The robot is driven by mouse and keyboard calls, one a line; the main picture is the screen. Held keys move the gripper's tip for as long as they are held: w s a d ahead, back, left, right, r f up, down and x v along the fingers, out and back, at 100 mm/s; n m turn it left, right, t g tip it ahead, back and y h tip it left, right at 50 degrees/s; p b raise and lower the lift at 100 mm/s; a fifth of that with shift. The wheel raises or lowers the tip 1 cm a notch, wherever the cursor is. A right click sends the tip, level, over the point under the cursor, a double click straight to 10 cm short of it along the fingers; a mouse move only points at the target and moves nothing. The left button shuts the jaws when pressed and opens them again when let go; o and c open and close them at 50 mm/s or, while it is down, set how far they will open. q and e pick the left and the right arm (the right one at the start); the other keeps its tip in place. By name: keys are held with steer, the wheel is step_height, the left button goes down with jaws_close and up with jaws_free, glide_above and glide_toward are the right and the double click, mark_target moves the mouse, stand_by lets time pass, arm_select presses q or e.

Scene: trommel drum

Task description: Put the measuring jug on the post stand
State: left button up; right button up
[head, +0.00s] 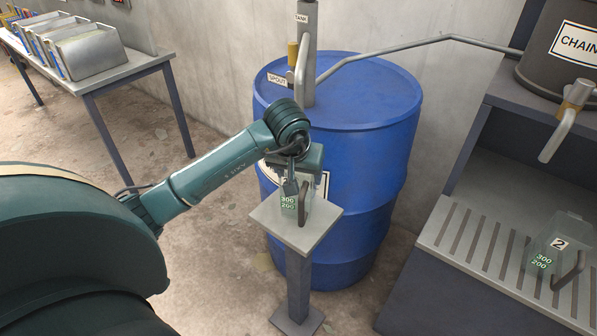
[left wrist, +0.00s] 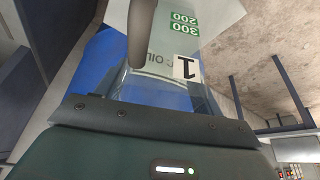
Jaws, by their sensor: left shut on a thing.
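A clear measuring jug (head: 305,208) with green 300 and 200 marks and a dark handle is at the top plate of the post stand (head: 276,225). The left wrist view shows this jug (left wrist: 205,60) close up, with a "1" label. My left gripper (head: 291,186) reaches in from the left and is shut on the jug from above. The jug looks upright over the plate; I cannot tell whether its base touches it. My right gripper is not in view.
A blue drum (head: 365,150) with a spout pipe (head: 304,60) stands right behind the post stand. A second jug (head: 556,245), labelled 2, sits on a slatted tray (head: 462,235) at right. A bench (head: 120,72) with metal bins is at back left.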

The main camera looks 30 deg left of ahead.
arm_select(q)
steer(key=shift+f, duration=0.1)
steer(key=o, duration=1.4)
steer(key=shift+c, duration=0.2)
